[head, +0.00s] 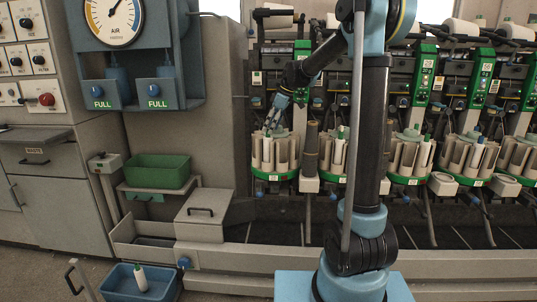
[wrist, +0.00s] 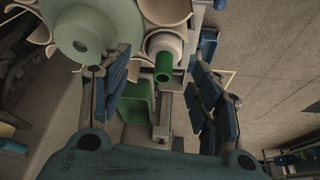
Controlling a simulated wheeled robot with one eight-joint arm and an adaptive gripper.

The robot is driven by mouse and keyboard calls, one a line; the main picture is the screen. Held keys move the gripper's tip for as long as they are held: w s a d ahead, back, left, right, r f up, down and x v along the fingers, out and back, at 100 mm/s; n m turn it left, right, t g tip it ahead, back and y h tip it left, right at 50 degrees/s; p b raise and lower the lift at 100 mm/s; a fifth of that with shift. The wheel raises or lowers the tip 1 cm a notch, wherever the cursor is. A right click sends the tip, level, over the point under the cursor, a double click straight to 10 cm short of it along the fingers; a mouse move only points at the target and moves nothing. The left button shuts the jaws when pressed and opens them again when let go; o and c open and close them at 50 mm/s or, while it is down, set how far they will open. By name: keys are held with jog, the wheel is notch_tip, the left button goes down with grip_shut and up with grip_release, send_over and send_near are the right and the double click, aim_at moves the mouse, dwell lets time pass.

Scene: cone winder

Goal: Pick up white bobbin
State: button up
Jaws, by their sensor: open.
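A white bobbin (wrist: 165,41) with a green tube end stands in a pocket of the leftmost round magazine (head: 262,152). In the wrist view it lies between the two blue-padded fingers of my gripper (wrist: 160,66). The fingers are apart, with a gap on both sides of the green end. In the head view my gripper (head: 274,115) hangs over that magazine, and its fingers partly hide the bobbin there.
More magazines (head: 408,155) with white bobbins stand in a row to the right. A dark brown post (head: 311,148) is close beside the leftmost magazine. A green bin (head: 158,171) sits on a shelf at left, above the blue crate (head: 112,283).

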aim_at(268, 137)
jog(key=shift+x, duration=1.95)
jog(key=shift+s+a, duration=0.15)
jog(key=shift+c, duration=0.4)
jog(key=shift+r, duration=0.1)
jog(key=c, duration=0.8)
jog(key=shift+c, duration=0.2)
